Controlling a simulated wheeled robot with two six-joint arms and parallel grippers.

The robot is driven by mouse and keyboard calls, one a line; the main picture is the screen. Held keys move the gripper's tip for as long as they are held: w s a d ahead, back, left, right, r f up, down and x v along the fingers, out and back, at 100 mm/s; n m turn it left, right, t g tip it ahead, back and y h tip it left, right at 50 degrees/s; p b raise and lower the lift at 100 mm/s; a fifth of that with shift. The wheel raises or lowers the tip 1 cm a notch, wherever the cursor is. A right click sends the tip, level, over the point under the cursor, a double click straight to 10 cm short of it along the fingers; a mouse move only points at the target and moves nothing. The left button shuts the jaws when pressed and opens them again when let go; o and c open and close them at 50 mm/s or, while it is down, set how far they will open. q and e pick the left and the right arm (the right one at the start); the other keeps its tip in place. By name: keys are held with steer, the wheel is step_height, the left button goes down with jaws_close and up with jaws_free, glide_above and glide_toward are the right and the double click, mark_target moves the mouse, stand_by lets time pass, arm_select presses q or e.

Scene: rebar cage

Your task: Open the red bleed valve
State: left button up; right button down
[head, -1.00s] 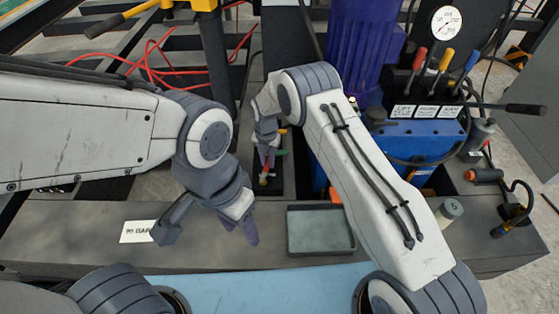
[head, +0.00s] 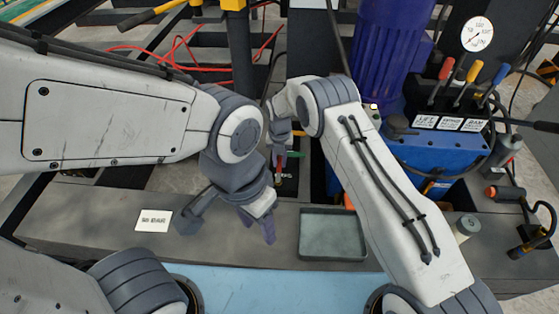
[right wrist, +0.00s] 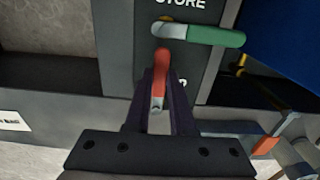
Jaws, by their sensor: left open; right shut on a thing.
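The red bleed valve handle (right wrist: 160,72) is in the middle of the right wrist view, nearly in line with my fingers. My right gripper (right wrist: 161,88) is shut on it, with one dark finger on each side. In the head view my right gripper (head: 279,150) is small and partly hidden by its own wrist, and a little red (head: 279,162) shows below it. A green handle (right wrist: 215,36) lies sideways above the red one, apart from my fingers. My left gripper (head: 229,222) is open and empty over the grey bench, left of the tray.
A grey tray (head: 332,257) sits on the bench right of my left gripper. A white label card (head: 154,220) lies to its left. A blue pump unit (head: 440,150) with red, yellow and blue levers stands at the right. Red hoses (head: 180,50) run behind.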

mark_target(279, 165)
steer(key=shift+a, duration=0.1)
steer(key=c, duration=0.8)
jaws_free()
steer(key=shift+o, duration=0.2)
steer(key=shift+r, duration=0.1)
step_height(279, 165, up, 10)
steer(key=p, duration=0.3)
steer(key=shift+r, duration=0.15)
